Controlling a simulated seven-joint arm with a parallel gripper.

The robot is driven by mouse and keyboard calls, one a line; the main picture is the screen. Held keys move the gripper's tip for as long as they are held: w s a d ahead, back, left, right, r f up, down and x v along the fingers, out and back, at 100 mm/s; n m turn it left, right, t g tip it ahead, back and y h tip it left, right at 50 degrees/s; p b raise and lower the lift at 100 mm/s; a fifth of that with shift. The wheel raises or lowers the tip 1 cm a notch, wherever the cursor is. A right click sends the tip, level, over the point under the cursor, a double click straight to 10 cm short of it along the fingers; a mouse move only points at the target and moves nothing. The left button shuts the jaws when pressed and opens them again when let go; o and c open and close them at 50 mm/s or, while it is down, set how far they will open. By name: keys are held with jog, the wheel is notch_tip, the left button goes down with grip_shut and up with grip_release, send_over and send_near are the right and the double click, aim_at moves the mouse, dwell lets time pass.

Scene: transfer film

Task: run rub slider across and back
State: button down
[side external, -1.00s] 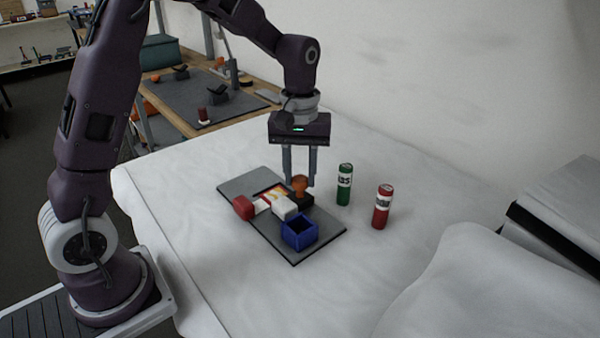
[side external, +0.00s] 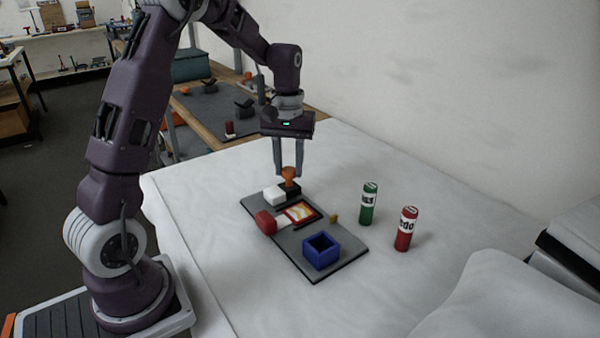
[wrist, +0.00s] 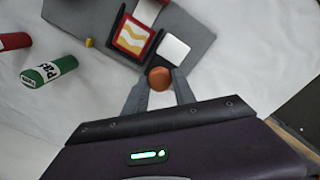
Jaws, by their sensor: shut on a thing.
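The rub slider is a black block (side external: 290,188) with an orange knob (side external: 289,174) and a white block (side external: 272,195) beside it. It sits at the far left end of the grey board (side external: 337,262). My gripper (side external: 290,171) is shut on the orange knob, which also shows in the wrist view (wrist: 160,79). The film picture (side external: 301,212), yellow and white in a red frame, lies uncovered in the board's middle. It also shows in the wrist view (wrist: 131,36).
A red block (side external: 265,223) and an open blue box (side external: 321,251) are on the board. A small yellow piece (side external: 334,218) is at its right edge. A green can (side external: 368,204) and a red can (side external: 405,229) stand to the right. White table is clear in front.

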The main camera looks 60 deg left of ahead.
aim_at(289, 169)
jog(key=shift+a, duration=0.1)
jog(key=c, duration=1)
grip_release()
notch_tip(289, 169, up, 7)
jog(key=shift+r, duration=0.1)
jog(key=s+d+r+m+t, duration=0.2)
jog(key=s+d+r+m, duration=0.1)
jog(key=s+d+r, duration=0.5)
jog(key=s+d+f+m+t, duration=0.1)
jog(key=s+d+m, duration=0.1)
jog(key=s, duration=0.3)
jog(key=s+d+f+m+t, duration=0.1)
jog(key=s+d+m, duration=0.1)
jog(key=s+d, duration=0.2)
jog(key=s+d+f+m+t, duration=0.1)
jog(key=s+d+m, duration=0.1)
jog(key=s, duration=0.4)
jog(key=shift+s+d+f+t, duration=0.2)
jog(key=shift+d+f+t, duration=0.15)
jog(key=shift+d, duration=0.1)
